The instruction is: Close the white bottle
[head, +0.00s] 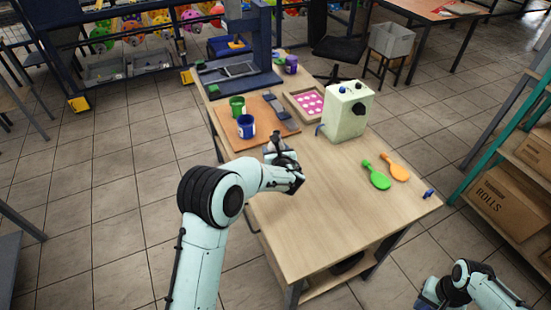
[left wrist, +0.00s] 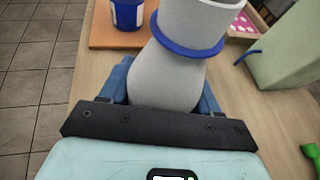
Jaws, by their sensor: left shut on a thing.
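My left gripper (head: 281,155) is over the table's left edge, near the orange-brown board. In the left wrist view its blue fingers (left wrist: 162,92) are shut on the body of a pale white-grey bottle (left wrist: 172,70). The bottle has a blue ring around its neck and a wider pale part above the ring. The top of that part is cut off by the frame, so I cannot tell whether the bottle is closed. In the head view my gripper largely hides the bottle. My right gripper (head: 428,296) is at the lower right, off the table, its jaws unclear.
A green cup (head: 237,107) and a blue cup (head: 246,127) stand on the board. A pale green box (head: 347,111) stands at the table's right side. Green (head: 376,176) and orange (head: 394,167) paddles and a small blue piece (head: 428,193) lie right. The front tabletop is clear.

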